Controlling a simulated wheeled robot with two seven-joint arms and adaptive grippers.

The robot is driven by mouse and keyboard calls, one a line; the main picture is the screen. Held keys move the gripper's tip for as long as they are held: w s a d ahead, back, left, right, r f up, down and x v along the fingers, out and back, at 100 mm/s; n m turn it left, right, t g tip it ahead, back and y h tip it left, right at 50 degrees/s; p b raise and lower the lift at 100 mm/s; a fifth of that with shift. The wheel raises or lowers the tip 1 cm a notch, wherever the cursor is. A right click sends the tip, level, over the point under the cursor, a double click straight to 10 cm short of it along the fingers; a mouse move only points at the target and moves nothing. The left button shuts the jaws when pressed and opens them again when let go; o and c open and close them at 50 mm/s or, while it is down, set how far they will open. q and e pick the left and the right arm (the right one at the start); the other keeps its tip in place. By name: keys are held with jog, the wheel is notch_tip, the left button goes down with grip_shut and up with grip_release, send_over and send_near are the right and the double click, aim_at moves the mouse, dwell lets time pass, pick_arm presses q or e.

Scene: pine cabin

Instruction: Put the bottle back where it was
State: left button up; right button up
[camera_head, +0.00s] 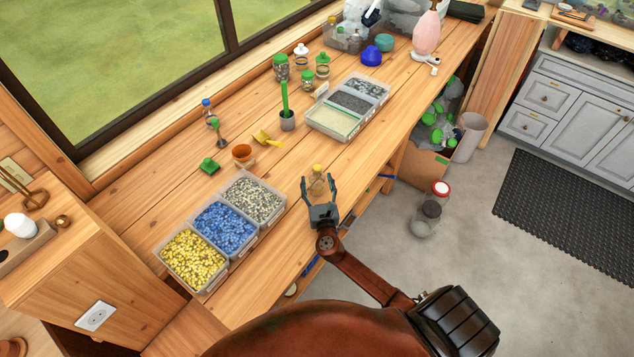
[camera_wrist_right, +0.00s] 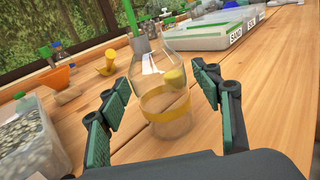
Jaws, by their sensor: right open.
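My left gripper is in neither view.
Left of the bottle are joined bins of grey gravel (camera_head: 254,199), blue stones (camera_head: 222,229) and yellow stones (camera_head: 193,260). A labelled tray (camera_head: 335,123) lies further back. The bench between is clear.

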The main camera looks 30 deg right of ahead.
jog(key=v, duration=1)
jog(key=shift+s+a, duration=0.15)
jog(key=shift+s, duration=0.25)
jog(key=shift+s+a, duration=0.25)
jog(key=shift+s, duration=0.3)
